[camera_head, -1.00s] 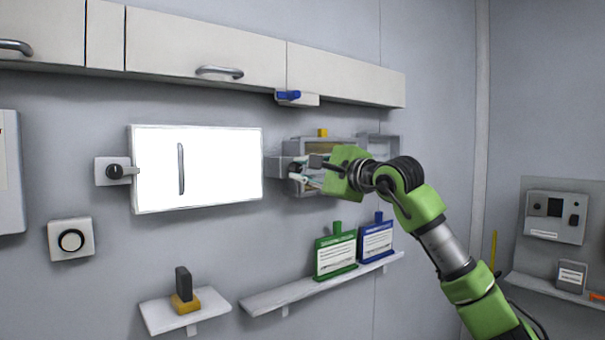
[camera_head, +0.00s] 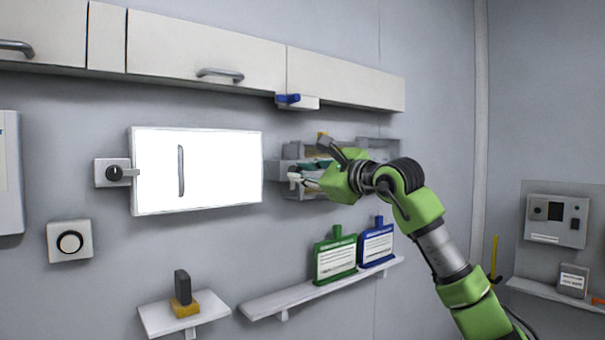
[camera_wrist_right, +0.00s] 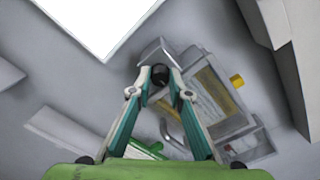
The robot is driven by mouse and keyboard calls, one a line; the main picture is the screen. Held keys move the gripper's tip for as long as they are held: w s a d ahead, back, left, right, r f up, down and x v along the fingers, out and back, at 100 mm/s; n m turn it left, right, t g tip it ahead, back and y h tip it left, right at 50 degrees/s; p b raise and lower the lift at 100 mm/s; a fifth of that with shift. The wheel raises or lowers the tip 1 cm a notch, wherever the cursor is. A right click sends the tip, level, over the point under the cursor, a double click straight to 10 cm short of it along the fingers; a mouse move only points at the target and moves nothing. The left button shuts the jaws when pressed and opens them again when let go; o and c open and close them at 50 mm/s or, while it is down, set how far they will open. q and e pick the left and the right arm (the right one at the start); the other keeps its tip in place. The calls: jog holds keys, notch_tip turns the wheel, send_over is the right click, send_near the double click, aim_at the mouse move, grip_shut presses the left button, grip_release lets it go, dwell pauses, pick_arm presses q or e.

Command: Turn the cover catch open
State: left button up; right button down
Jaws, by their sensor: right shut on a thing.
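A grey catch block (camera_head: 275,171) sits on the wall between the white panel and a grey wall box (camera_head: 291,152) with a yellow-edged window. In the right wrist view, the catch's round black knob (camera_wrist_right: 159,74) stands out from the block. My right gripper (camera_head: 295,174) is at the catch. The right wrist view shows its fingertips (camera_wrist_right: 159,80) shut on the knob, one on each side. In the head view, the gripper hides the knob and much of the box (camera_wrist_right: 208,92). The left gripper is not in view.
The lit white panel (camera_head: 225,170) has a bar handle and another black-knobbed catch (camera_head: 113,173) at its left. Cabinets (camera_head: 205,55) hang above, with a blue-handled fitting (camera_head: 290,98) underneath. Below, a shelf (camera_head: 285,298) holds green (camera_head: 335,258) and blue (camera_head: 377,245) tags.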

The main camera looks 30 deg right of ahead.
jog(key=shift+f, duration=0.1)
jog(key=c, duration=1.9)
grip_release()
jog(key=s+d, duration=0.1)
jog(key=s, duration=1.1)
jog(key=shift+w, duration=0.1)
